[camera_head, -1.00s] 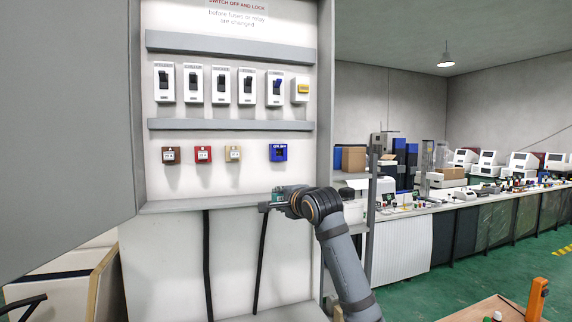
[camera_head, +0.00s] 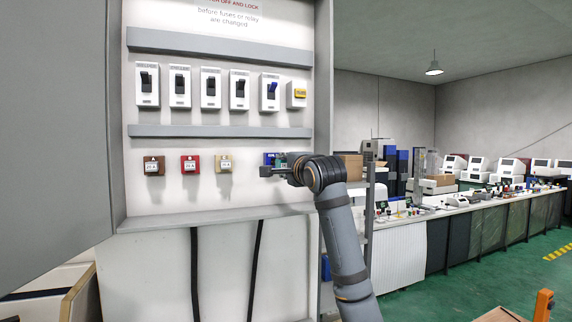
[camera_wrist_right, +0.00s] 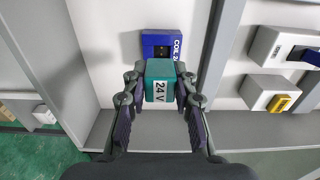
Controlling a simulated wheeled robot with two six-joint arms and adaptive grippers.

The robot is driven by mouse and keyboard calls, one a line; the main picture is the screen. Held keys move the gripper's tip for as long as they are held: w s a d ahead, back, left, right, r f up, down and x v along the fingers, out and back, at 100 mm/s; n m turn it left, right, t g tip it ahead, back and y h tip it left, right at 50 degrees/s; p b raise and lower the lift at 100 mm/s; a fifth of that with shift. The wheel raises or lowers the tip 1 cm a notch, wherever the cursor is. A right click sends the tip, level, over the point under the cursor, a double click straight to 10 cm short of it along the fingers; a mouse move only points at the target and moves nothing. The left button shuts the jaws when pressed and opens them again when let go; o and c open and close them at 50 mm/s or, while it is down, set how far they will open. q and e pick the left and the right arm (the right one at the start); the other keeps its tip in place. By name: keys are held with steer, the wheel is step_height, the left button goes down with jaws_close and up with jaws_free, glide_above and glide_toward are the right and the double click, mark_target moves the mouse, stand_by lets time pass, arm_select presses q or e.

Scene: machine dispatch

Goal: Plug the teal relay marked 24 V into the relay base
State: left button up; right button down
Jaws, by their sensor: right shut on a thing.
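The teal relay (camera_wrist_right: 158,84), marked 24 V, is held between the fingers of my right gripper (camera_wrist_right: 158,100) in the right wrist view. The blue relay base (camera_wrist_right: 160,42) is on the cabinet's white back panel, just beyond the relay, and its lower part is hidden by it. I cannot tell whether relay and base touch. My left gripper is not in view.
Brown (camera_head: 154,166), red (camera_head: 190,164) and beige (camera_head: 224,163) fuse holders sit left of the base. A row of breakers (camera_head: 209,89) is above, over a grey rail (camera_head: 217,131). The open cabinet door (camera_head: 55,120) fills the left; a grey ledge (camera_head: 200,218) runs below.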

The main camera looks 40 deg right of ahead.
steer(key=shift+w+d+r+p, duration=0.1)
steer(key=shift+w+p, duration=0.1)
steer(key=shift+w, duration=0.15)
steer(key=shift+w+d+r+p, duration=0.1)
steer(key=shift+w+p, duration=0.1)
steer(key=shift+w, duration=0.35)
steer(key=shift+w+d+f, duration=0.1)
steer(key=shift+w+f, duration=0.05)
steer(key=shift+w, duration=0.3)
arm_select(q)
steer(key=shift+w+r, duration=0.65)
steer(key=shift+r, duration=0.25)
arm_select(e)
steer(key=shift+s, duration=0.1)
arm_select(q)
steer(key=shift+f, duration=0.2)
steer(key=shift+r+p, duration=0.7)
arm_select(e)
steer(key=shift+x, duration=0.85)
steer(key=c, duration=1)
jaws_free()
steer(key=shift+w, duration=0.2)
